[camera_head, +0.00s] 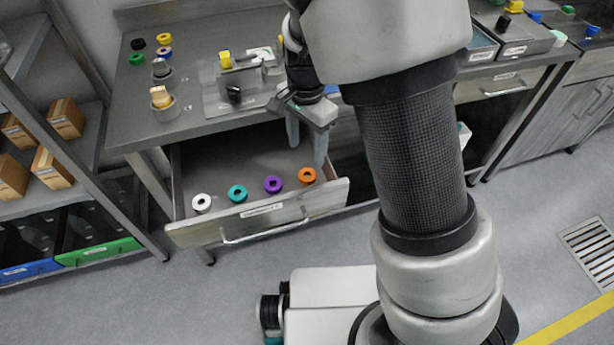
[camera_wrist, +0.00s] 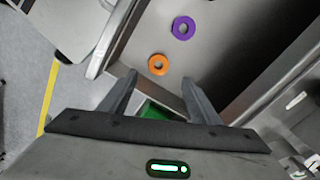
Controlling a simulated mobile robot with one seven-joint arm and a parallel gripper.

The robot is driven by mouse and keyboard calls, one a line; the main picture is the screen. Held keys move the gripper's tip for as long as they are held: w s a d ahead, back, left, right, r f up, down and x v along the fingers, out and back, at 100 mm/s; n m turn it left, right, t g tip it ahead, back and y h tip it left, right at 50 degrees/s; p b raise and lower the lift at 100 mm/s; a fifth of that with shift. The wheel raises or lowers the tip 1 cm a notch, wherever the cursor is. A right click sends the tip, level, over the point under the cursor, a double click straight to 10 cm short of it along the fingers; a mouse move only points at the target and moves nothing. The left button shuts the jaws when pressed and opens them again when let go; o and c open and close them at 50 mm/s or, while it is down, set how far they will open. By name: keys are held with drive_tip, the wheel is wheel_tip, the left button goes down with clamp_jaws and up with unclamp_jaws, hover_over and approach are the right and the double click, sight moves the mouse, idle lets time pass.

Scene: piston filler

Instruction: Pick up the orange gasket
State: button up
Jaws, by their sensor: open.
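The orange gasket (camera_head: 307,175) is a ring lying in the open drawer (camera_head: 262,228), near its front right corner in the head view. It also shows in the wrist view (camera_wrist: 158,64), ahead of the fingertips and between their lines. My gripper (camera_head: 306,150) is open and empty, above the drawer and close to the orange gasket in the head view. In the wrist view its two fingers (camera_wrist: 158,84) are spread apart, and neither appears to touch the gasket.
A purple gasket (camera_head: 273,184), a teal gasket (camera_head: 238,193) and a white gasket (camera_head: 201,202) lie in a row along the drawer front. The worktop (camera_head: 130,105) above carries fixtures and small rings. A shelf with boxes (camera_head: 66,118) stands at the left.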

sight(308, 175)
wheel_tip(308, 175, down, 9)
drive_tip(key=b, duration=0.3)
drive_tip(key=shift+s+d+r, duration=0.1)
drive_tip(key=shift+d, duration=0.05)
drive_tip(key=shift+c, duration=0.5)
drive_tip(key=c, duration=1)
